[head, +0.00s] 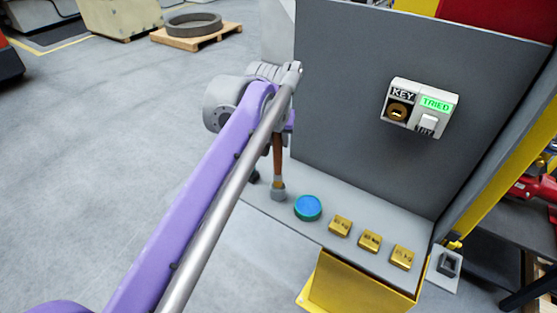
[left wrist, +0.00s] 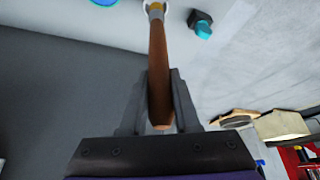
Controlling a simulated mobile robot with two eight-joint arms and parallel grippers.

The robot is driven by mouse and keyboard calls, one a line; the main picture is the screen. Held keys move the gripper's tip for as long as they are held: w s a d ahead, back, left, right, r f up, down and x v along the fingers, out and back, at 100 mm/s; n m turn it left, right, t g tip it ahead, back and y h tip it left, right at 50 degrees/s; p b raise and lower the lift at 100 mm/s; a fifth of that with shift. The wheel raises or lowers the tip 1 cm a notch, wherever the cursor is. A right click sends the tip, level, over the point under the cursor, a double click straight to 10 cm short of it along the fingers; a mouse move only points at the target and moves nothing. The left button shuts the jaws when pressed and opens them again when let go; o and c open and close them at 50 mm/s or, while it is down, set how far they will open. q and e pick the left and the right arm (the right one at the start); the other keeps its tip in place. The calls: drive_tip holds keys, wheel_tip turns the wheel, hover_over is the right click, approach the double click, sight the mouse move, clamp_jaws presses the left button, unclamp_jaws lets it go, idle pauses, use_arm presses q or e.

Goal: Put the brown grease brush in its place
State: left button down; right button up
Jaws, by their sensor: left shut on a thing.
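The brown grease brush (head: 277,157) hangs upright, its pale grey end down, over the left end of the grey ledge (head: 333,199). I cannot tell whether that end touches the ledge. My left gripper (head: 280,128) is above it, mostly hidden by its own arm in the head view. In the left wrist view, the gripper fingers (left wrist: 158,95) are shut on the brush's brown handle (left wrist: 158,60), and its collar and tip lie at the top edge. No marked place for the brush is clear. My right gripper is not in view.
On the ledge, a blue round tin (head: 308,207) stands just right of the brush, then brass blocks (head: 369,241). A grey panel rises behind with a KEY/TRIED box (head: 420,107). Open floor lies left.

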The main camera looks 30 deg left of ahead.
sight(278, 153)
use_arm(q)
drive_tip(key=shift+w+f, duration=0.1)
drive_tip(key=shift+f, duration=2.25)
drive_tip(key=c, duration=0.6)
unclamp_jaws()
drive_tip(key=shift+c, duration=0.2)
drive_tip(key=v, duration=1.2)
drive_tip(key=s+d+f+m, duration=0.1)
drive_tip(key=s+d+f, duration=0.2)
drive_tip(key=f, duration=0.6)
drive_tip(key=s+d+f+m+h, duration=0.1)
drive_tip(key=s+d+f, duration=0.1)
drive_tip(key=s+f, duration=0.6)
drive_tip(key=s+d+f+m, duration=0.2)
drive_tip(key=s+f, duration=0.3)
drive_tip(key=f, duration=0.5)
drive_tip(key=shift+s+d+t+h, duration=0.3)
drive_tip(key=shift+s+d+h, duration=0.1)
drive_tip(key=shift+d, duration=0.4)
